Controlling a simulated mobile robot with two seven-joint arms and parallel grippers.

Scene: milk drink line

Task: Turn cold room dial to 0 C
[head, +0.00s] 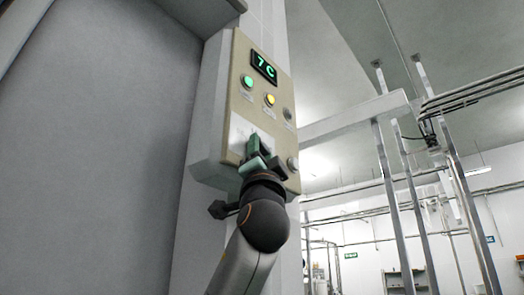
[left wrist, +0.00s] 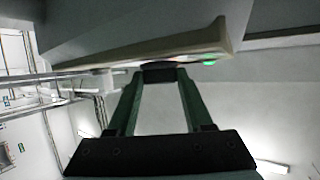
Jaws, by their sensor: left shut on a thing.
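The cold room control box (head: 230,110) is on the wall, with a beige front panel. Its display (head: 264,67) reads 7 C in green. My left gripper (head: 256,147) is at the white plate (head: 238,131) low on the panel and covers the dial in the head view. In the left wrist view its two green fingers reach up to the panel (left wrist: 140,52) and are shut on a dark piece (left wrist: 158,74), which looks like the dial. The dial's markings and pointer are hidden. My right gripper is not in view.
A green lamp (head: 248,81), a yellow lamp (head: 269,99) and a grey button (head: 287,114) sit above the gripper. A round grey knob (head: 292,163) is close to its right. A large grey wall or door (head: 100,150) fills the left. Metal posts (head: 398,190) stand at right.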

